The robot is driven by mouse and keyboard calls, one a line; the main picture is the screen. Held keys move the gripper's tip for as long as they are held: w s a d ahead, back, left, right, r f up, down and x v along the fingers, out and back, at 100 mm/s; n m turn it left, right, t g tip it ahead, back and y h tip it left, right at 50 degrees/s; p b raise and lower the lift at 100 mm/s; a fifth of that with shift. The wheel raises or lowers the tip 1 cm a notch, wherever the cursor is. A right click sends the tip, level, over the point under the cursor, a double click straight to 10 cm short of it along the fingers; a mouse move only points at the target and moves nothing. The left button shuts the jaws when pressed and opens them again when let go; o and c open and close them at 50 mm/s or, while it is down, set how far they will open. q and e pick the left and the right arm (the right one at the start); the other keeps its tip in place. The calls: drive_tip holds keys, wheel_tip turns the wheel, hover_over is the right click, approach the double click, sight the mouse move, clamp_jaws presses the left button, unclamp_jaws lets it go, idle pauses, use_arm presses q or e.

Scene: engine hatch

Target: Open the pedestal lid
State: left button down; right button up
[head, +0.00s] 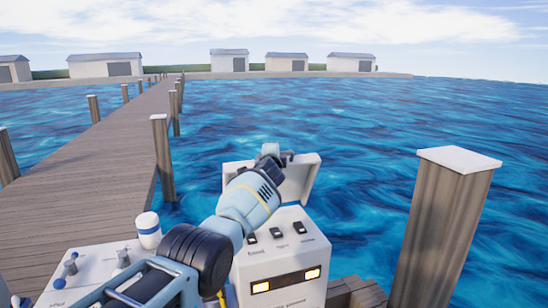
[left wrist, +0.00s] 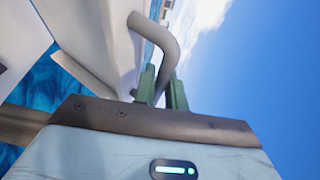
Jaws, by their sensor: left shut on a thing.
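The white pedestal (head: 285,258) stands at the bottom middle of the head view, with switches on its top and two lit yellow lamps on its front. Its lid (head: 302,180) is raised at the back, tilted up from the top; the lid also shows in the left wrist view (left wrist: 95,35). My left gripper (head: 287,157) is at the lid's upper edge, partly hidden by my arm. In the left wrist view its green fingers (left wrist: 161,88) are shut on the lid's grey bent handle (left wrist: 168,50). My right gripper is not in view.
A white panel (head: 95,262) with knobs and a white-and-blue cylinder (head: 148,230) lie left of the pedestal. A thick wooden post (head: 440,225) with a white cap stands to the right. A wooden pier (head: 100,150) runs back on the left; water surrounds it.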

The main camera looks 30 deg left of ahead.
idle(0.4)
use_arm(q)
drive_tip(key=c, duration=1.5)
unclamp_jaws()
drive_tip(key=shift+w, duration=0.1)
drive_tip(key=shift+o, duration=0.2)
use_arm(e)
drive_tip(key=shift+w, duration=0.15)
